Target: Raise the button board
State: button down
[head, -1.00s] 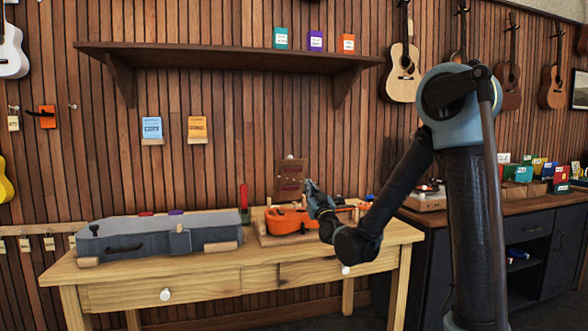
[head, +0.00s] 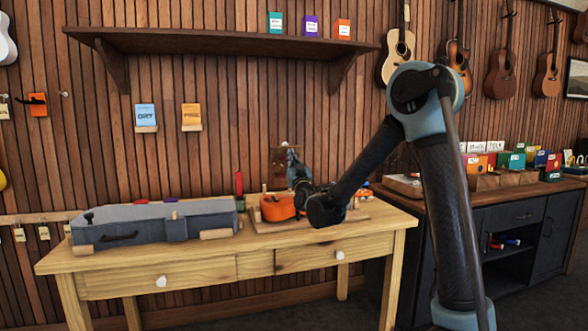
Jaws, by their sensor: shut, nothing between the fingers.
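The button board, a small brown panel (head: 278,160), stands upright at the back of the wooden bench, against the slatted wall. My gripper (head: 291,152) is in front of its right part, pointing up, and hides much of it. The gripper is shut and holds nothing. Whether its tips touch the board cannot be told at this size.
An orange ukulele (head: 277,208) lies on a wooden base just below my gripper. A long grey case (head: 152,222) fills the left of the bench (head: 215,265). A dark shelf (head: 215,48) hangs above. A dark cabinet (head: 520,222) stands at right.

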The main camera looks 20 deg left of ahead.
jog(key=shift+x, duration=1.95)
